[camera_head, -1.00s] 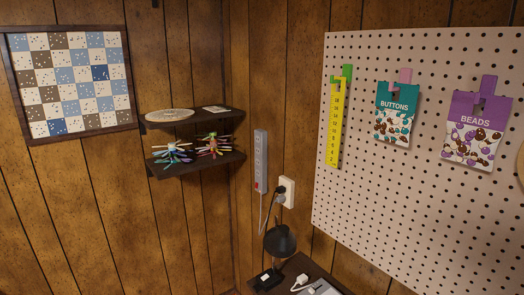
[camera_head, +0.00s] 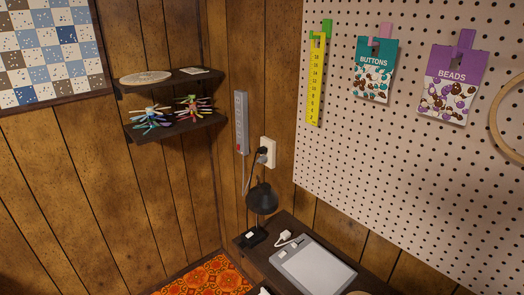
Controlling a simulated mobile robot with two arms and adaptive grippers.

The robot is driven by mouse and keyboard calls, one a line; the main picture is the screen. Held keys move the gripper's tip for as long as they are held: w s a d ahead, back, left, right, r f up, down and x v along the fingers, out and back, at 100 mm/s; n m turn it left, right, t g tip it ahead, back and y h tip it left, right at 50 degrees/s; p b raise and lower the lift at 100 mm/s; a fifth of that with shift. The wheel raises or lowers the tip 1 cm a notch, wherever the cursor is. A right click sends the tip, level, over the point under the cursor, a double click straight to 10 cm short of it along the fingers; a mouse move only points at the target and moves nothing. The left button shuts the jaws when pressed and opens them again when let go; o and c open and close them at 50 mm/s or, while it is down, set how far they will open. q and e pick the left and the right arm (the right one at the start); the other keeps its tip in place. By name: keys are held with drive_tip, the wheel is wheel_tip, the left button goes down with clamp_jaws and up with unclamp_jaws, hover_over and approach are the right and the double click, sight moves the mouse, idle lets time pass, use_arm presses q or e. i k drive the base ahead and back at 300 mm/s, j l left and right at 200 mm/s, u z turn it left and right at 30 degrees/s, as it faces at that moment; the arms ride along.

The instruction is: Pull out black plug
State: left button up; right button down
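A small black plug (camera_head: 262,150) sits in the white wall outlet (camera_head: 270,146) on the wooden wall, right of the corner. A grey plug or cord end (camera_head: 262,159) shows just below it. A grey power strip (camera_head: 241,122) hangs upright on the wall to the left, with a cord running down from it. A black lamp (camera_head: 262,198) stands below the outlet. Neither of my grippers is in view.
A dark table (camera_head: 262,250) stands in the corner with a white plug or adapter (camera_head: 284,239) and a flat grey panel (camera_head: 313,270) on it. A pegboard (camera_head: 400,150) covers the right wall. Two small shelves (camera_head: 175,130) are on the left wall.

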sight(261, 150)
drive_tip(key=i+j+z, duration=0.1)
drive_tip(key=j, duration=0.3)
drive_tip(key=i+j+z, duration=0.1)
drive_tip(key=i+j, duration=0.2)
drive_tip(key=i+j+z, duration=0.1)
drive_tip(key=j, duration=0.45)
drive_tip(key=i+j+z, duration=0.1)
drive_tip(key=i+j, duration=0.15)
drive_tip(key=j, duration=0.15)
drive_tip(key=i+j+z, duration=0.1)
drive_tip(key=j, duration=0.35)
drive_tip(key=i+j+z, duration=0.1)
drive_tip(key=j, duration=0.4)
drive_tip(key=i+j, duration=0.25)
drive_tip(key=j, duration=0.2)
drive_tip(key=i+j+z, duration=0.15)
drive_tip(key=j, duration=0.35)
drive_tip(key=k+l, duration=0.05)
